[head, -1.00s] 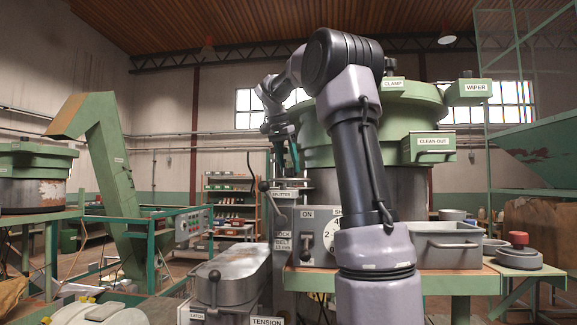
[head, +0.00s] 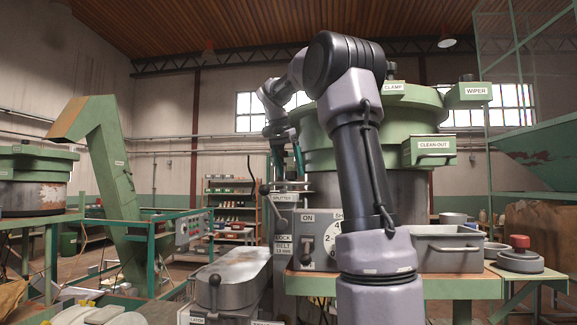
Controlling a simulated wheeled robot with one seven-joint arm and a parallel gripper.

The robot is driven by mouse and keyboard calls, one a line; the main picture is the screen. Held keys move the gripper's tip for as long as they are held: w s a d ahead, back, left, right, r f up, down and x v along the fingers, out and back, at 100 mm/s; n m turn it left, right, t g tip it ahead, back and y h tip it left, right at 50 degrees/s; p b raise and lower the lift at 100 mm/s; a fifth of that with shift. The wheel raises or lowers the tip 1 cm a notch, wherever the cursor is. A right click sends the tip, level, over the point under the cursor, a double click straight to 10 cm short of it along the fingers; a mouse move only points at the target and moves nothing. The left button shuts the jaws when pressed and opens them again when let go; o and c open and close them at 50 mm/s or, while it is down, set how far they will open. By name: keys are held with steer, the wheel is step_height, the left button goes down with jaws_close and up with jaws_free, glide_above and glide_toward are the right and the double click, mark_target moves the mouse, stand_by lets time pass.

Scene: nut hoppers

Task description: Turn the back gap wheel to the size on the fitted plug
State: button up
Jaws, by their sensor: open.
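My gripper (head: 287,158) hangs with its teal fingers apart and empty, pointing down just above the splitter unit (head: 283,198). Small metal parts (head: 291,185) stand on top of that unit, under the fingers. I cannot tell whether one of them is the back gap wheel, or whether a finger touches them. No fitted plug with a size can be made out. Below, a grey panel carries a white numbered dial (head: 331,240), partly hidden by my arm, and a lever (head: 306,250) under an ON label.
A green-topped hopper bowl (head: 325,150) stands close behind my arm. A black-knobbed lever (head: 263,188) rises left of the splitter. A rounded metal trough (head: 235,272) lies lower left.

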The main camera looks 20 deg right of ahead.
steer(key=v, duration=1)
steer(key=shift+r, duration=0.35)
steer(key=shift+s, duration=0.1)
